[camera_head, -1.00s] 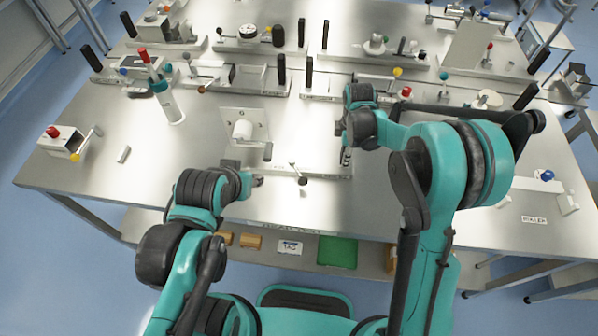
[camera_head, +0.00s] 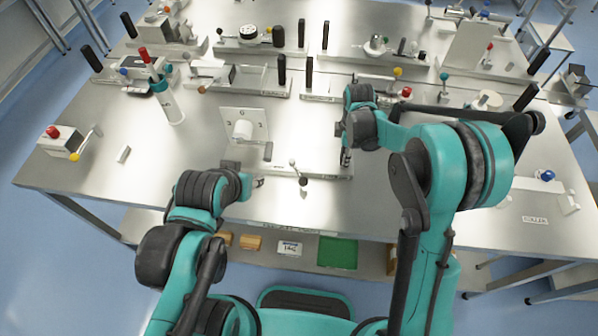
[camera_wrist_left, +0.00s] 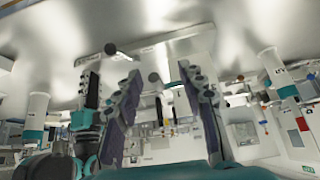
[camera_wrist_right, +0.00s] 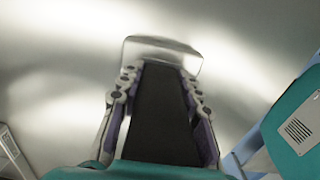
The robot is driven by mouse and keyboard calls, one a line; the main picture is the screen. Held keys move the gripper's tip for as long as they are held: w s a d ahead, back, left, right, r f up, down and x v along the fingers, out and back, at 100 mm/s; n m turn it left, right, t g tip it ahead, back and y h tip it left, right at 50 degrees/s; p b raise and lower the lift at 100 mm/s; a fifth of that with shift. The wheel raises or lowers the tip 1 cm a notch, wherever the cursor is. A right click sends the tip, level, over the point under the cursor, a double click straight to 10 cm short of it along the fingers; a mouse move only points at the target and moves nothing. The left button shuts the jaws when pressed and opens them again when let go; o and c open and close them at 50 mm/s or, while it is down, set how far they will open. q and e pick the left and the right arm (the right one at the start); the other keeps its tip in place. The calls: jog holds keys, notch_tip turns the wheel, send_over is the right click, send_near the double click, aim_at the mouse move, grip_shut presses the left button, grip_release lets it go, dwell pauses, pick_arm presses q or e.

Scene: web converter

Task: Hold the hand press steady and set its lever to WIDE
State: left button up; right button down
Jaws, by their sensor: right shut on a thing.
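The hand press appears to be the low metal bar (camera_head: 325,170) near the front middle of the table. My right gripper (camera_wrist_right: 160,78) is shut on the black upright handle (camera_wrist_right: 158,118), which is at the bar's right end and mostly hidden by my arm in the head view. My left gripper (camera_head: 258,183) is left of the lever and apart from it. No WIDE mark is readable.
A white cylinder (camera_head: 170,103) and a box with a red button (camera_head: 60,138) are to the left. Fixtures with black posts line the back.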

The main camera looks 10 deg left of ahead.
pick_arm(q)
jog(key=shift+f, duration=0.1)
jog(key=shift+w+d, duration=0.1)
jog(key=c, duration=0.9)
jog(key=shift+w+d+m, duration=0.2)
jog(key=shift+w+m, duration=0.05)
jog(key=shift+m, duration=0.05)
grip_shut()
jog(key=w+d+f+m+g+h, duration=0.1)
jog(key=w+d+f+m+g, duration=0.1)
jog(key=w+d+m, duration=0.3)
jog(key=w+d+f+m+g+h, duration=0.1)
jog(key=w+d+m+g+h, duration=0.1)
jog(key=w+d+m, duration=0.4)
jog(key=d+g, duration=0.1)
jog(key=d, duration=0.2)
jog(key=shift+w+f+m, duration=0.15)
jog(key=shift+f+m, duration=0.15)
jog(key=shift+f, duration=0.1)
